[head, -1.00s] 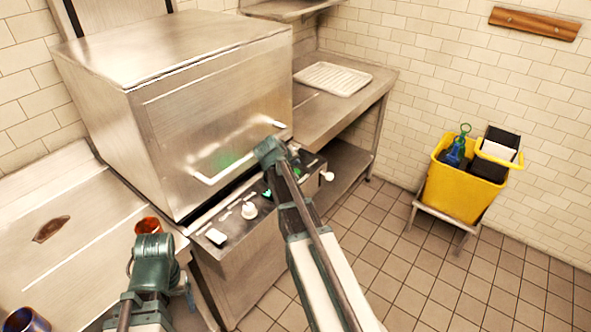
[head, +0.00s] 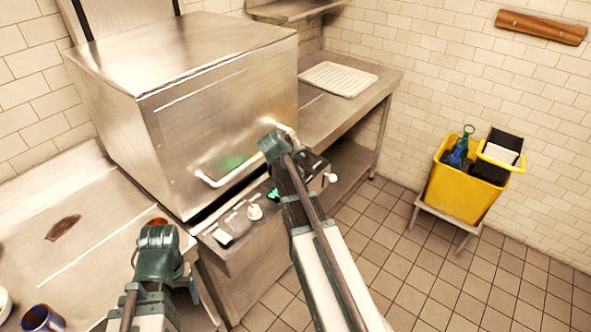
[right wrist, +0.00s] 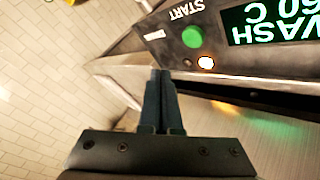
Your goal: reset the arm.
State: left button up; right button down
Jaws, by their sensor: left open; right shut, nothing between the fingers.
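My right arm reaches up through the middle of the head view. Its gripper (head: 272,143) is in front of the steel dishwasher (head: 215,120), by the right end of its door handle (head: 215,184). In the right wrist view the fingers (right wrist: 162,75) are shut together and empty, beside the control panel with a green START button (right wrist: 193,37) and a lit display (right wrist: 270,20). My left gripper (head: 158,235) is at lower left over the steel counter's edge, largely hiding a copper cup (head: 157,221). Its finger gap is not clearly visible.
A blue-rimmed mug (head: 42,318) and part of a white dish (head: 4,303) are on the left counter (head: 90,250). A white rack (head: 338,79) lies on the right counter (head: 310,113). A yellow mop bucket (head: 458,188) stands at right. Tiled floor between is clear.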

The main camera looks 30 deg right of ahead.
jog(key=s+a+f+n+g+y, duration=0.2)
jog(key=s+a+f+n+y, duration=0.1)
jog(key=s+a, duration=1)
jog(key=s+a+f+n+g+y, duration=0.3)
jog(key=s+a, duration=1)
jog(key=a, duration=1)
jog(key=shift+s+a+f, duration=0.15)
jog(key=shift+s+f, duration=0.1)
dwell(4.2)
